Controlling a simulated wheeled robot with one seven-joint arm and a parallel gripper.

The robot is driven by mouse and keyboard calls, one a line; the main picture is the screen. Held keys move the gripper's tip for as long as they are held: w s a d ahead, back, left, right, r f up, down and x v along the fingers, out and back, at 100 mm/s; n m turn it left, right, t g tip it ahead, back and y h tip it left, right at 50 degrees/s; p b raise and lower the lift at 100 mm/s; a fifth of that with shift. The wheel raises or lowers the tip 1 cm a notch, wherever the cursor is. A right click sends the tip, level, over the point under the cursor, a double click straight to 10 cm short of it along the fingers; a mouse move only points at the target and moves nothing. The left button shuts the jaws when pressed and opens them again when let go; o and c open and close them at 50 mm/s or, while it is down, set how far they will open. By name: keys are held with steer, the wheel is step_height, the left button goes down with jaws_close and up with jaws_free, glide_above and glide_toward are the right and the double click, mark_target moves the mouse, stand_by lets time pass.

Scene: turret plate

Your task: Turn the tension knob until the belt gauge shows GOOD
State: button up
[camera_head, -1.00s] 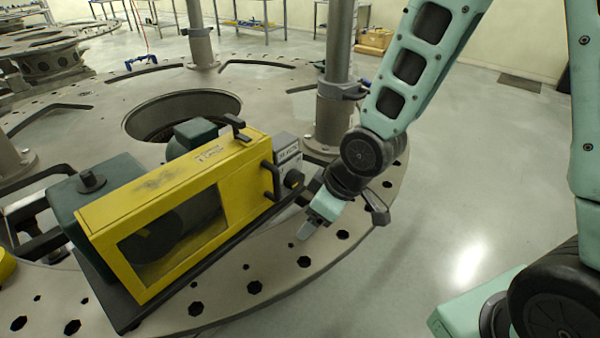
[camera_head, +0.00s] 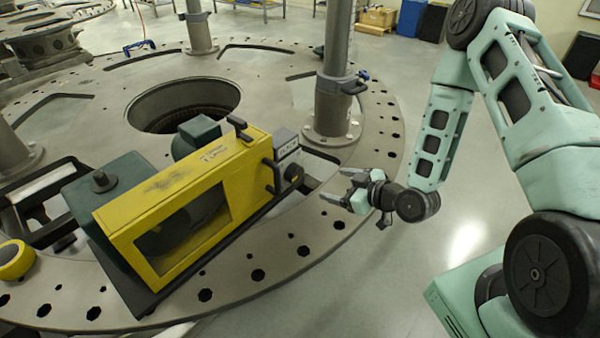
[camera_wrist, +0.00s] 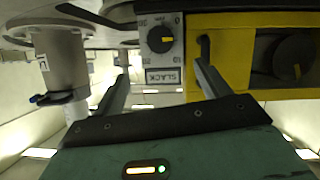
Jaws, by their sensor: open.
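The tension knob (camera_head: 293,173) is a dark round knob on the right end of the belt unit. In the wrist view the knob (camera_wrist: 160,39) is black with a yellow mark, beside a dial scale. The gauge label (camera_wrist: 163,77) reads SLACK; it also shows, small, on the grey box (camera_head: 287,147) in the head view. My gripper (camera_head: 332,184) is open and empty, to the right of the knob and apart from it, its fingers pointing toward it. In the wrist view the knob and label lie between the fingers of my gripper (camera_wrist: 161,72), beyond their tips.
The yellow guard (camera_head: 180,187) with its window and black handles stands left of the knob. A tall grey post (camera_head: 334,85) with a clamp rises behind my gripper. The round steel plate (camera_head: 300,240) has several holes; open floor lies to the right.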

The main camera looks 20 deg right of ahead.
mark_target(298, 175)
steer(key=p+x, duration=0.4)
steer(key=x, duration=1)
steer(key=shift+w+a+f+p, duration=0.2)
steer(key=shift+p, duration=0.2)
steer(key=c, duration=1)
